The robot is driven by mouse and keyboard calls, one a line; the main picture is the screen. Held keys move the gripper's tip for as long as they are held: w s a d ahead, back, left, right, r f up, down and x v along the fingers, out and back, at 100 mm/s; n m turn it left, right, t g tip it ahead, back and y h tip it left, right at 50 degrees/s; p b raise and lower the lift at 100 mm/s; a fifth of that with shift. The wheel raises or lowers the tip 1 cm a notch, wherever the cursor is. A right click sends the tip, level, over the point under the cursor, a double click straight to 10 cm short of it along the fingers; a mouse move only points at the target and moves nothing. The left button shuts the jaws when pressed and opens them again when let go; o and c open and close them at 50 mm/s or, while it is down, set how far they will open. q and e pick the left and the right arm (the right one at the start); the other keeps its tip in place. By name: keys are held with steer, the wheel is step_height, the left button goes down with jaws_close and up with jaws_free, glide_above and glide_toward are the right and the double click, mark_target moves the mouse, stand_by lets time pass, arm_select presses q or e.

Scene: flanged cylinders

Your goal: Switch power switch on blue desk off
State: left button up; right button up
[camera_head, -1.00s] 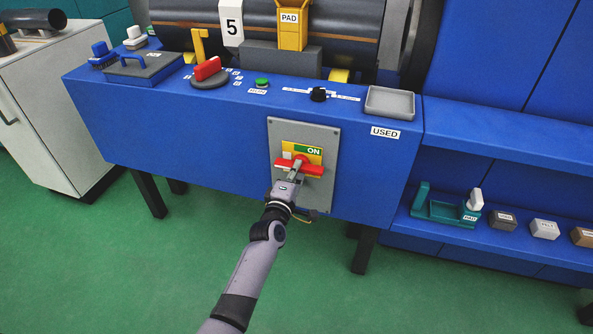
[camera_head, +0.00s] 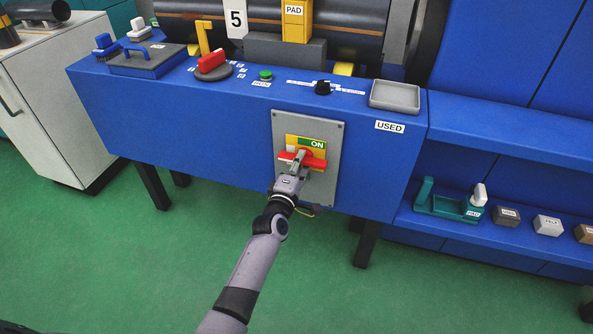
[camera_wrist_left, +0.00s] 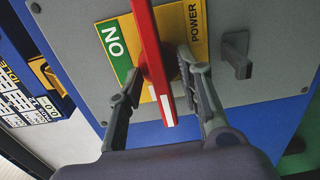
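The power switch is a red bar handle (camera_head: 316,162) on a yellow plate, set in a grey panel (camera_head: 329,185) on the front of the blue desk (camera_head: 200,135). A green ON label (camera_head: 317,143) shows above the handle. The handle lies across the plate, roughly level. In the left wrist view the red handle (camera_wrist_left: 147,35) passes between the two fingers of my left gripper (camera_wrist_left: 160,72). The fingers are open, with a gap showing on both sides of the handle. My left gripper (camera_head: 298,160) covers part of the handle in the head view. My right gripper is not in view.
On the desk top stand a red rotary handle (camera_head: 211,61), a green button (camera_head: 265,75), a black knob (camera_head: 322,87) and a grey tray (camera_head: 395,96). A grey lug (camera_wrist_left: 237,60) sticks out of the panel beside the right finger. Green floor (camera_head: 130,250) lies free below.

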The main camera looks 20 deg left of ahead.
arm_select(q)
steer(key=s, duration=1.2)
steer(key=shift+a, duration=0.25)
